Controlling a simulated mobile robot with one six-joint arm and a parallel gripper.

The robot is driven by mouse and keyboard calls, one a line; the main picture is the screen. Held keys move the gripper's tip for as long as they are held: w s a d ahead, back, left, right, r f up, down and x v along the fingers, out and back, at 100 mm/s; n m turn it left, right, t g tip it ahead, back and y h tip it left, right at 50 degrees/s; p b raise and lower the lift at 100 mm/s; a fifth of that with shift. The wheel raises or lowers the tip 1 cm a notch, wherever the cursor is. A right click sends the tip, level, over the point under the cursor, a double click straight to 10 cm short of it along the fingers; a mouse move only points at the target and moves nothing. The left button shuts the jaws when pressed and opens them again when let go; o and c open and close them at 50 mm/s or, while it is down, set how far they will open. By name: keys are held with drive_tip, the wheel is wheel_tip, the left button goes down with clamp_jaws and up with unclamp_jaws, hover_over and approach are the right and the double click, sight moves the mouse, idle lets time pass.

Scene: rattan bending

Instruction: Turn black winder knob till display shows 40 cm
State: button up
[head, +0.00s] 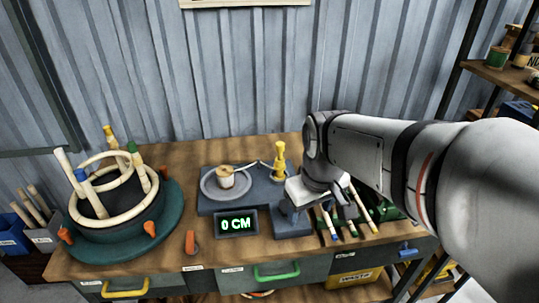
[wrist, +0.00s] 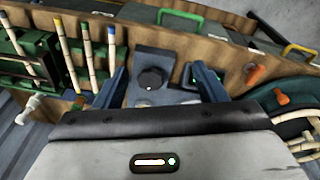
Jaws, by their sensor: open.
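The black winder knob (wrist: 152,78) sits on a grey-blue plate in the wrist view, between the two fingers of my gripper (wrist: 162,72). The fingers are open, with a gap on each side of the knob; I see no contact. In the head view my gripper (head: 312,200) is over the right end of the winder base (head: 291,231) and hides the knob. The display (head: 236,224) reads 0 CM in green. Left of my gripper, the winder's round grey plate (head: 207,186) holds a small pale spool (head: 226,177).
A yellow post (head: 279,160) stands close behind my gripper. Several rods lie in a green rack (head: 389,211) to the right. A round green former (head: 160,222) with rattan hoops stands at the left.

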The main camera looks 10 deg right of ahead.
drive_tip(key=shift+o, duration=1.3)
drive_tip(key=w+f+n+b, duration=0.1)
drive_tip(key=w+f+n, duration=0.1)
drive_tip(key=w, duration=0.3)
drive_tip(key=w+f+n+g+b, duration=0.1)
drive_tip(key=w+f+n, duration=0.2)
drive_tip(key=w, duration=0.3)
drive_tip(key=w+f+n+g+b, duration=0.1)
drive_tip(key=w+f+n+b, duration=0.1)
drive_tip(key=w+n, duration=0.3)
drive_tip(key=shift+w+f, duration=0.2)
drive_tip(key=shift+f, duration=0.2)
drive_tip(key=shift+w+f, duration=0.1)
drive_tip(key=shift+f, duration=0.2)
wheel_tip(320, 180, down, 7)
drive_tip(key=shift+f+b, duration=0.1)
drive_tip(key=shift+b, duration=0.2)
drive_tip(key=c, duration=0.9)
drive_tip(key=shift+d, duration=0.15)
drive_tip(key=shift+c, duration=0.5)
